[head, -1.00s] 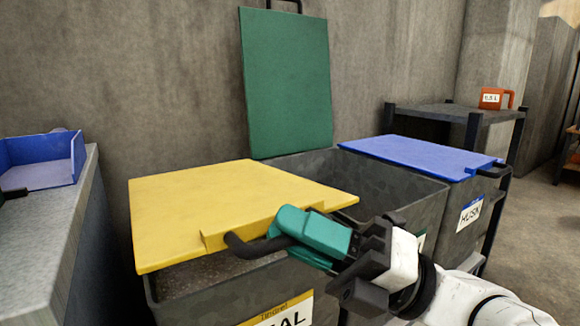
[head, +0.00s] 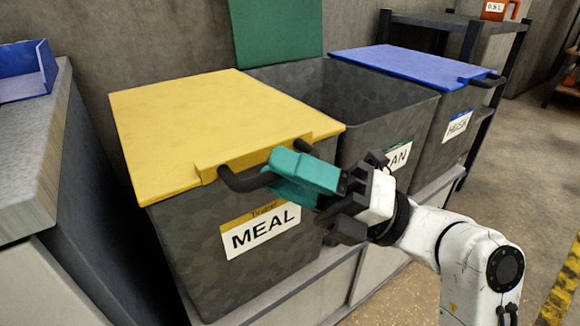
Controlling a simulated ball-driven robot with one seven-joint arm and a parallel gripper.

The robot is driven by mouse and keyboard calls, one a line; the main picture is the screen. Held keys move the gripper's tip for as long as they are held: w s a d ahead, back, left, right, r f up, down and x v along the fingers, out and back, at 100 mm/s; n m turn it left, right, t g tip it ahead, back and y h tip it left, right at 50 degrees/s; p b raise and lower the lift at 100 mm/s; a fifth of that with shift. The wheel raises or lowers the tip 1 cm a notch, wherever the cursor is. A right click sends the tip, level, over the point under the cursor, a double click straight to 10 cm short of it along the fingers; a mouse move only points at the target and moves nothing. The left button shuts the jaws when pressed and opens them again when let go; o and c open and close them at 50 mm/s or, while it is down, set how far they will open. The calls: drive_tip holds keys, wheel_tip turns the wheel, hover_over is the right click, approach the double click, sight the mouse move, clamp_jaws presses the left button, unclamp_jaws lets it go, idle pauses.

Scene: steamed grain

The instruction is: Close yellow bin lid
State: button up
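The yellow lid (head: 205,125) lies flat on the rim of the dark grey bin labelled MEAL (head: 190,245). Its black handle (head: 245,184) runs along the front edge. My gripper (head: 280,180), with teal fingers, is at the right part of this handle, in front of the lid. The fingers overlap the handle bar and hide part of it. They look closed around the bar, though the far finger is partly hidden.
The middle bin (head: 375,130) is open, with its green lid (head: 275,30) raised against the wall. The right bin has a blue lid (head: 400,62), shut. A grey counter with a blue tray (head: 25,70) is at left. Floor is clear at lower right.

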drive_tip(key=shift+o, duration=0.2)
drive_tip(key=shift+d+f, duration=0.1)
drive_tip(key=shift+d, duration=0.4)
drive_tip(key=p+v, duration=0.1)
drive_tip(key=v, duration=0.9)
drive_tip(key=shift+a, duration=0.1)
drive_tip(key=shift+f, duration=0.1)
